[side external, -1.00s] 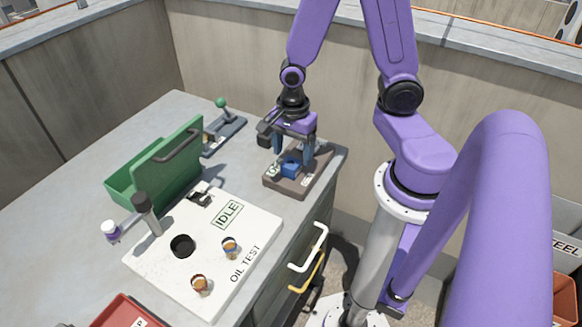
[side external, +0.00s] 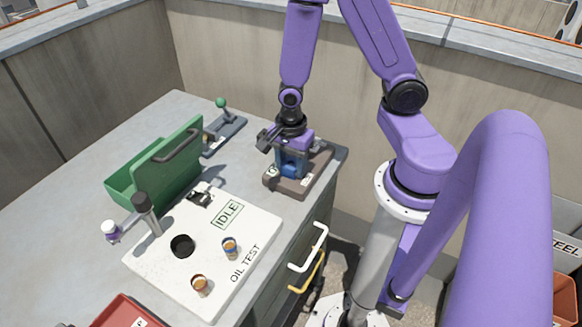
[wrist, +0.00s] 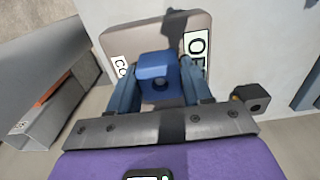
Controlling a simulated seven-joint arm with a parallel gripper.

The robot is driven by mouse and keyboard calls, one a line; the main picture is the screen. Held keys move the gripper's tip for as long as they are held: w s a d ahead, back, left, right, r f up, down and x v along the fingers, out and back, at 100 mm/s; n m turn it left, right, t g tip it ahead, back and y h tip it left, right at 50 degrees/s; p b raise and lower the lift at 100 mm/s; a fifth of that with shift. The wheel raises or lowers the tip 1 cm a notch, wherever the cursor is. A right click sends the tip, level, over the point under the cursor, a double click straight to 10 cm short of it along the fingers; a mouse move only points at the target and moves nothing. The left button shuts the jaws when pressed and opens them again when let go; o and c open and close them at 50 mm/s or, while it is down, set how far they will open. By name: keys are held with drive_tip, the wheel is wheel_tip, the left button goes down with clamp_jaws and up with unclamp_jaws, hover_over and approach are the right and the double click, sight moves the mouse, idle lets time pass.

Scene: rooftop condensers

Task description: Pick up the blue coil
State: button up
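The blue coil (side external: 289,171) sits on a brown-grey base plate (side external: 282,187) at the right edge of the bench. In the wrist view the coil (wrist: 156,66) is a blue block with a dark round hole, between two printed labels on the plate (wrist: 150,32). My gripper (side external: 292,163) points down over the coil. In the wrist view my gripper (wrist: 161,80) is open, with one blue finger on each side of the coil. Whether the fingers touch it I cannot tell. The fingers partly hide the coil in the side view.
A green box with a raised lid (side external: 170,160) stands to the left. A green-knobbed lever (side external: 222,118) is behind it. A white OIL TEST panel (side external: 205,275) with small jars lies in front. A red tray (side external: 120,312) is at the front edge.

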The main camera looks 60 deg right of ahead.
drive_tip(key=shift+r, duration=0.1)
drive_tip(key=shift+c, duration=0.5)
wheel_tip(320, 180, up, 10)
idle(0.6)
